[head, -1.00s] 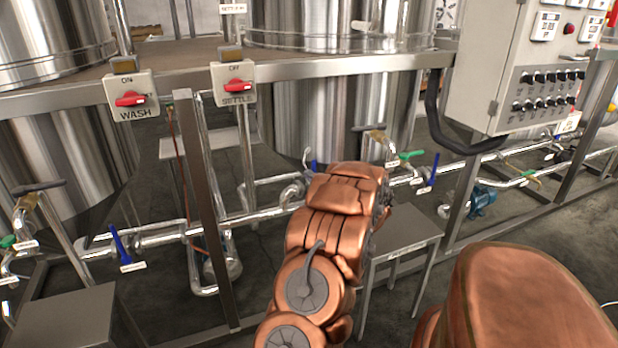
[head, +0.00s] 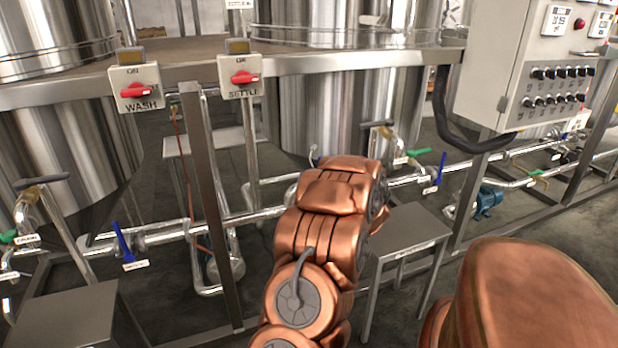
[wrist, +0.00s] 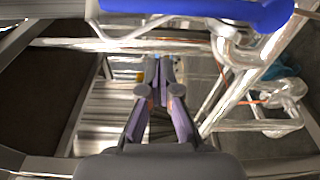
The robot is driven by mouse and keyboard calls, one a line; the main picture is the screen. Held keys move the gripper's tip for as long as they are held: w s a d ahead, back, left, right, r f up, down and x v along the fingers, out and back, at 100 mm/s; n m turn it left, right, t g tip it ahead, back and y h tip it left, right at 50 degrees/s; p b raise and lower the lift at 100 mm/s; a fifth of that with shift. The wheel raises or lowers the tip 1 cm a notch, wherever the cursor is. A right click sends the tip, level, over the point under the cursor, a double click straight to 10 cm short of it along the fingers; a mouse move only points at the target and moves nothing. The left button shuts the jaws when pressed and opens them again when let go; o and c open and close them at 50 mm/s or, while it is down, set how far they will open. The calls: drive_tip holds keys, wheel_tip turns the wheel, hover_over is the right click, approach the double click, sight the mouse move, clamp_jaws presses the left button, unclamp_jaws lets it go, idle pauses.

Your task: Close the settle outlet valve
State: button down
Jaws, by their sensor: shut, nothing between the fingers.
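The settle tank (head: 335,105) stands behind the red switch marked SETTLE (head: 244,78). In the wrist view a large blue handle (wrist: 205,13) lies across the top, close to the camera and roughly level, above the fingers. My gripper (wrist: 159,72) is shut and empty, apart from that handle in the picture. In the head view my arm hides the gripper.
A green handle (head: 418,153) sits beside the pipe at right. A metal stand (head: 410,232) is right of my arm. A frame post (head: 208,200) and another blue valve (head: 122,243) are at left. A control box (head: 510,75) hangs at upper right.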

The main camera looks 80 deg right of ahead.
drive_tip(key=p+v, duration=0.1)
drive_tip(key=v, duration=0.7)
drive_tip(key=shift+s, duration=0.15)
